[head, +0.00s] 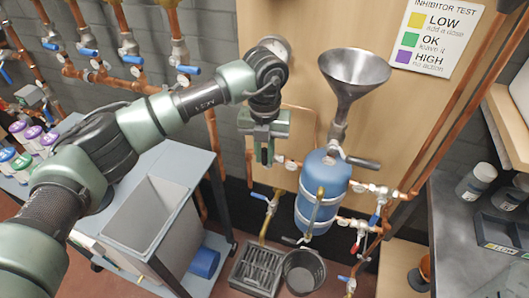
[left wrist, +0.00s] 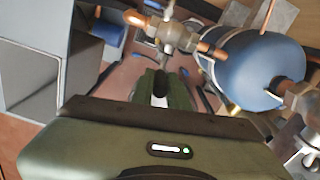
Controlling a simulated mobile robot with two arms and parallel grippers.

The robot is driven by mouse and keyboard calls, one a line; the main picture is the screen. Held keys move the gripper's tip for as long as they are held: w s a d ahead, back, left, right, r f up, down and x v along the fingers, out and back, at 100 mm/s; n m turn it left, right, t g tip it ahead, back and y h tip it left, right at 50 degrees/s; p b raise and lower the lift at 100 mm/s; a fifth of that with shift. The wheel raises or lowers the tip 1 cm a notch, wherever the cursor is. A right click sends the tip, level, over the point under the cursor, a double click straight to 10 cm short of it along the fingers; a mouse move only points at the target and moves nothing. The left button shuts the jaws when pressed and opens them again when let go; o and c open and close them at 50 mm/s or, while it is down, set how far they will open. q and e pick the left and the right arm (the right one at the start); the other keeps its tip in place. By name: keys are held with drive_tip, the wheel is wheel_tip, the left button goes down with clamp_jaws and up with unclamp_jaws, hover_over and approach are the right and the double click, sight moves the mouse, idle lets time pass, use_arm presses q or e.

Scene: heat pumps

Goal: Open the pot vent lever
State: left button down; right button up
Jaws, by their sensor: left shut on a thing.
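The blue pot (head: 325,180) hangs on the wooden panel under a steel funnel (head: 352,75). It also shows at the right in the left wrist view (left wrist: 258,72). A small brass valve (head: 287,162) sits on a pipe at the pot's upper left; in the left wrist view the valve (left wrist: 172,36) is just beyond my fingers. My left gripper (head: 264,158) points down beside this valve, shut on the pot vent lever. In the left wrist view my fingertips (left wrist: 162,82) close around a dark lever end; most of the lever is hidden. My right gripper is not in view.
A black lever (head: 362,162) sticks out under the funnel. Copper pipes with red and blue handles (head: 360,232) run right of the pot. A grey cart (head: 150,215) stands left, a dark bench (head: 465,240) right.

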use_arm(q)
drive_tip(key=shift+w+a+f+g+h+b, duration=0.3)
drive_tip(key=shift+a+h+b, duration=0.35)
drive_tip(key=shift+h+b, duration=0.35)
drive_tip(key=shift+w+a+f+g+h+b, duration=0.15)
drive_tip(key=shift+a+g+h+b, duration=0.45)
drive_tip(key=shift+h, duration=0.6)
drive_tip(key=shift+w+a+f+g+h+b, duration=0.15)
drive_tip(key=shift+w+a+g+h+b, duration=0.1)
drive_tip(key=shift+a+h+b, duration=0.65)
drive_tip(key=shift+d+h, duration=0.2)
drive_tip(key=shift+h, duration=0.1)
drive_tip(key=c, duration=1.4)
unclamp_jaws()
